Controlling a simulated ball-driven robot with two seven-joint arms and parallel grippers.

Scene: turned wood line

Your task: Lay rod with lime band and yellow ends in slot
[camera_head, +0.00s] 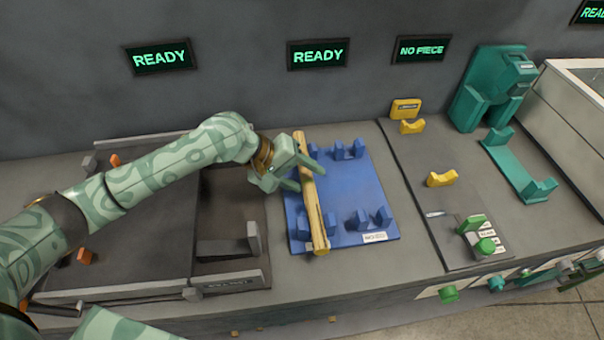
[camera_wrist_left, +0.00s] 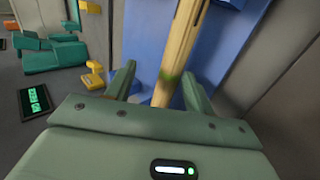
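A light wooden rod (camera_head: 311,200) lies lengthwise along the left side of a blue rack (camera_head: 352,185) with paired upright supports. In the left wrist view the rod (camera_wrist_left: 182,50) shows a lime band (camera_wrist_left: 171,78). Its end caps are too small to make out clearly. My left gripper (camera_head: 303,176) is over the far half of the rod. In the left wrist view its two fingers (camera_wrist_left: 158,88) stand on either side of the rod, with a gap on the left finger's side. I cannot tell whether the rod is seated in the supports. My right gripper does not show clearly.
Left of the rack is a dark bed (camera_head: 125,235) with grey brackets. To the right are yellow rests (camera_head: 441,179), a green button post (camera_head: 484,243) and a teal cradle (camera_head: 518,170). Two signs read READY (camera_head: 318,54), another NO PIECE (camera_head: 421,49). The rack's right slots are empty.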

